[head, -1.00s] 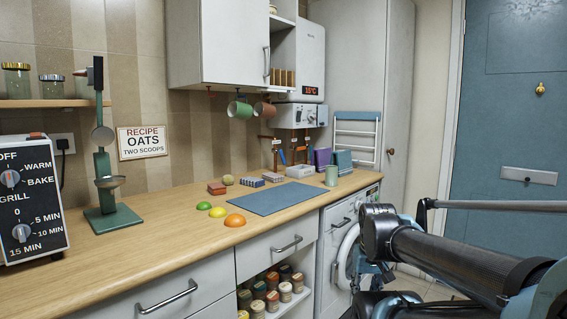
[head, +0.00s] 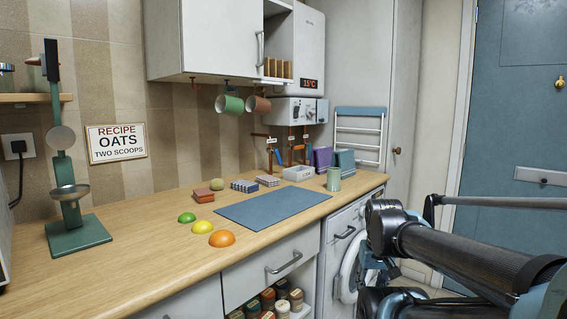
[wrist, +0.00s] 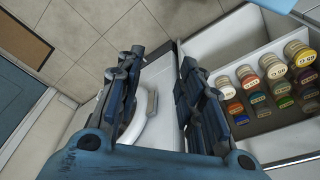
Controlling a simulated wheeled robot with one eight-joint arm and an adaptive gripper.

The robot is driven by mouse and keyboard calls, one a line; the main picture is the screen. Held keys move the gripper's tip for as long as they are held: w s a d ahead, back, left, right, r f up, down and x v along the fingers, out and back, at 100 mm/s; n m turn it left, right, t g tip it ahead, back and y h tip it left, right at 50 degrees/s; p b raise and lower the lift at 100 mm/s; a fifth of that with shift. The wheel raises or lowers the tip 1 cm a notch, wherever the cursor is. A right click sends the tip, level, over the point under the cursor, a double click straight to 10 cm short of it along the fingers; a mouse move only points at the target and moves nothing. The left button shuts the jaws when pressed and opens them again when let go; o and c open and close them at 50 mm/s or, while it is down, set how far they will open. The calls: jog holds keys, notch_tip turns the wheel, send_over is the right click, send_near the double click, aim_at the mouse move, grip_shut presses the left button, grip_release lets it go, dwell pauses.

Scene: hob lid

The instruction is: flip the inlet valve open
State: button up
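Copper pipes (head: 291,150) with small white tags run down the wall below the white boiler unit (head: 294,111), at the back right of the worktop. A blue lever (head: 278,157) shows beside the left pipe. The tags are too small to read, so I cannot tell which valve is the inlet or how its lever is set. My gripper is low in front of the washing machine, partly hidden by my arm in the head view. In the wrist view my gripper (wrist: 160,64) has its fingers apart with nothing between them, far from the pipes.
The wooden worktop (head: 130,256) holds a blue mat (head: 272,206), coloured domes, small boxes and a green cup (head: 334,179) standing before the pipes. Mugs hang under the wall cupboard (head: 212,40). The washing machine (head: 340,238) and an open shelf of jars (wrist: 262,85) are below.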

jog(key=w+a+r+n+t, duration=0.15)
jog(key=w+r+t, duration=0.25)
jog(key=w+r, duration=0.75)
notch_tip(320, 180, up, 18)
jog(key=n+t+y, duration=0.4)
jog(key=n+y, duration=0.5)
jog(key=n, duration=0.3)
send_over(280, 159)
jog(key=s+d, duration=1.1)
jog(key=s, duration=0.1)
jog(key=x, duration=1.6)
jog(key=shift+w+a+f, duration=0.1)
jog(key=shift+a+f, duration=0.05)
jog(key=shift+a, duration=0.2)
grip_shut()
